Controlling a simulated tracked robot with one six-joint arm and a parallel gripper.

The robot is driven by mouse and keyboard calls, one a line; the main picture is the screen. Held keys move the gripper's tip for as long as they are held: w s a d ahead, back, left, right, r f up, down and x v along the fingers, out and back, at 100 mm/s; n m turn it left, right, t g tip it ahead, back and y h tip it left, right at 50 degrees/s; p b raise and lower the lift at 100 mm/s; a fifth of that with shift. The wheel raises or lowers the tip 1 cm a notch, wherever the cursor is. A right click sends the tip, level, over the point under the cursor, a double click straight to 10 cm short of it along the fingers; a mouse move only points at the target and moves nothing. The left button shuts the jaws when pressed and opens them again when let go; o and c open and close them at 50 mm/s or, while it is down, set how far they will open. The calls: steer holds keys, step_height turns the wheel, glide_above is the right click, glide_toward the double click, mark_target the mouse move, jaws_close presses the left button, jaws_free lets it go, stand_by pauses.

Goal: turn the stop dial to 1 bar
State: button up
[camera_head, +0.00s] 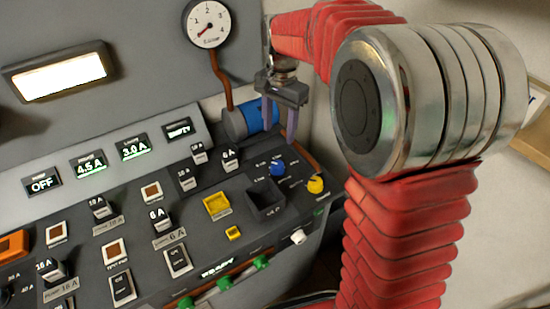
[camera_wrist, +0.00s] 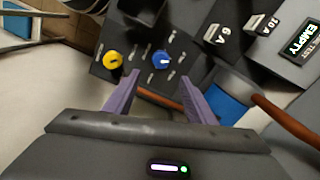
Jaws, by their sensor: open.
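A blue dial (camera_head: 277,168) and a yellow dial (camera_head: 316,185) sit at the right end of the sloping control panel. The small markings around them are too blurred to read, so I cannot tell which is the stop dial or its setting. In the wrist view the yellow dial (camera_wrist: 113,60) is left of the blue dial (camera_wrist: 161,60). A round white gauge (camera_head: 209,25) on the wall has its needle pointing lower left, below the 1. My gripper (camera_head: 279,122) is open and empty, above and behind the dials, fingers apart. In the wrist view its fingertips (camera_wrist: 160,76) spread below the blue dial.
A blue and grey cylinder (camera_head: 258,118) with a brown pipe (camera_head: 224,80) stands close behind my gripper. A dark square socket (camera_head: 266,198) lies beside the dials. A white knob (camera_head: 298,236) sits on the front edge. Several switches and lit displays fill the panel's left.

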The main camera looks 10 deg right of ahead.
mark_target(277, 165)
steer(key=shift+w+f, duration=0.15)
steer(key=shift+f, duration=0.15)
step_height(277, 165, down, 14)
steer(key=shift+w+a+r, duration=0.1)
steer(key=shift+w+r, duration=0.05)
steer(key=shift+r, duration=0.1)
stand_by(0.6)
steer(key=c, duration=0.9)
steer(key=shift+a, duration=0.3)
steer(key=shift+c, duration=0.7)
steer(key=shift+d, duration=0.25)
